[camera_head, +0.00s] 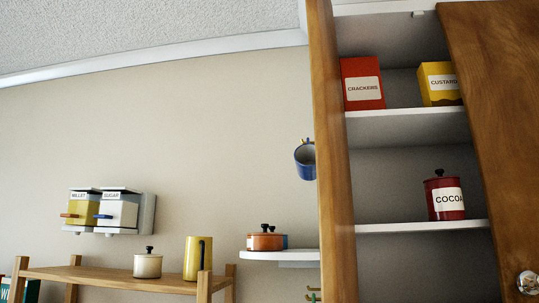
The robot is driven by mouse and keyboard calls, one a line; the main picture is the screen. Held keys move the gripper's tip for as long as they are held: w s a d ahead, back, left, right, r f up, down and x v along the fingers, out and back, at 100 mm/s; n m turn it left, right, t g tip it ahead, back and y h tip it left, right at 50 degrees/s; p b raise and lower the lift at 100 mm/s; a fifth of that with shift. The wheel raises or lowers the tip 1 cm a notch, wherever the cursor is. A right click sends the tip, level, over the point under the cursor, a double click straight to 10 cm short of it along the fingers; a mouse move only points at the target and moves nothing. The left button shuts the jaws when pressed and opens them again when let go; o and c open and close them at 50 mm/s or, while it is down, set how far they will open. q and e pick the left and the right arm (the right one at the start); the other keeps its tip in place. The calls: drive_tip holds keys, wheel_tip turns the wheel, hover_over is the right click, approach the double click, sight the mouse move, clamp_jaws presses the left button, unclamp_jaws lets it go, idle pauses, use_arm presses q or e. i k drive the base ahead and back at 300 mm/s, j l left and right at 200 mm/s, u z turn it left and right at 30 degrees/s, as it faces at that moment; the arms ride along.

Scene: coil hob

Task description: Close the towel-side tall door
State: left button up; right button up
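A tall wooden cupboard with white shelves stands at the right. Its left tall door (335,150) appears swung open, seen nearly edge-on as a narrow upright wooden strip. The right tall door (490,120) covers the right part of the cupboard and looks shut or nearly shut. A round metal knob (527,283) is low on it, near its left edge. No towel is visible, so I cannot tell which door is the towel-side one. Neither of my grippers is in view.
The open shelves hold a crackers box (362,84), a custard box (440,84) and a cocoa tin (444,198). Left of the door are a blue mug (305,160), a small shelf with an orange pot (265,241), wall canisters (102,208) and a wooden rack (120,276).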

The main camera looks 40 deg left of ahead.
sight(339, 277)
drive_tip(key=k+j, duration=0.1)
drive_tip(key=j, duration=0.35)
drive_tip(key=k+j, duration=0.1)
drive_tip(key=j, duration=0.75)
drive_tip(key=k+j+z, duration=0.15)
drive_tip(key=k+j, duration=0.45)
drive_tip(key=j, duration=0.2)
drive_tip(key=k+j+z, duration=0.15)
drive_tip(key=k+j, duration=0.45)
drive_tip(key=j, duration=0.15)
